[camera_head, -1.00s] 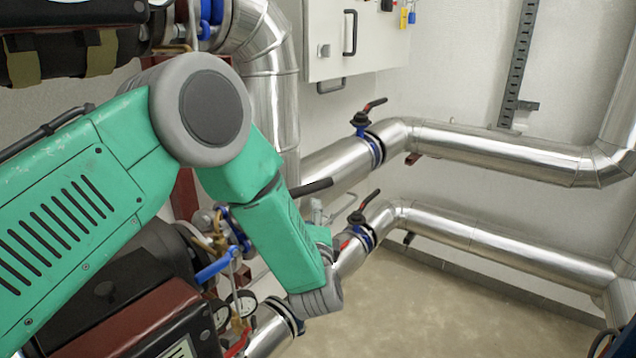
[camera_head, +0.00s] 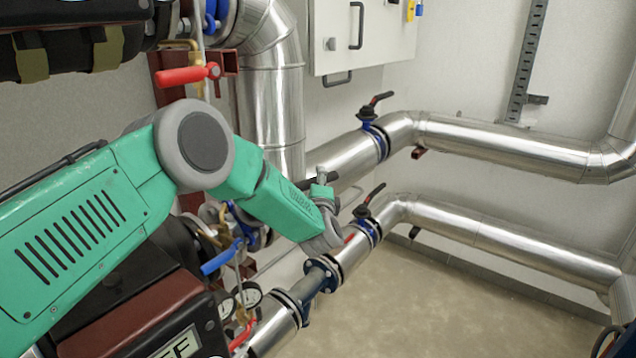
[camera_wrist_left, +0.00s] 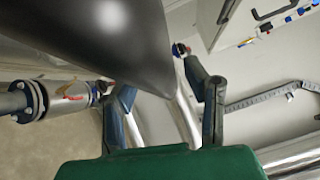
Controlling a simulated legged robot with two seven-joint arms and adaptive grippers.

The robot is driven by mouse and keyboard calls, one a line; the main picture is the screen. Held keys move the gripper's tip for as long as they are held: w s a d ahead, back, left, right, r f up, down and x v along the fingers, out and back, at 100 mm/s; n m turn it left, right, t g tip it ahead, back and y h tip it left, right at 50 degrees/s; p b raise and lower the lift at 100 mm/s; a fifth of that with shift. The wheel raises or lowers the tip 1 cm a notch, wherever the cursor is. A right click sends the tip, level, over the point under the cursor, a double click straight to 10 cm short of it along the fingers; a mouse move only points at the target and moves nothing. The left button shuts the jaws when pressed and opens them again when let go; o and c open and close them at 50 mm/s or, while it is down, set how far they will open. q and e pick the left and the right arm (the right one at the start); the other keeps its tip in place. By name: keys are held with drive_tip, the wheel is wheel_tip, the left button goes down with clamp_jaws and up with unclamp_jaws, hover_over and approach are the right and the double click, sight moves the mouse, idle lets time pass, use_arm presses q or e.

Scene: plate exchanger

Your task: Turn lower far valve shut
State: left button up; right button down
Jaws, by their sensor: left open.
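A valve, probably the lower one (camera_wrist_left: 102,88), shows beyond the left finger, partly covered. A large dark surface close to the camera hides the upper middle.
The upper far valve (camera_head: 370,124) sits on the upper pipe (camera_head: 490,145). A red lever (camera_head: 187,75) is above my arm, and a blue lever (camera_head: 221,258) and gauges (camera_head: 247,296) are below it. A grey cabinet (camera_head: 362,38) hangs behind.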

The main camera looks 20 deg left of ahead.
use_arm(q)
drive_tip(key=c, duration=0.6)
drive_tip(key=shift+a, duration=0.1)
clamp_jaws()
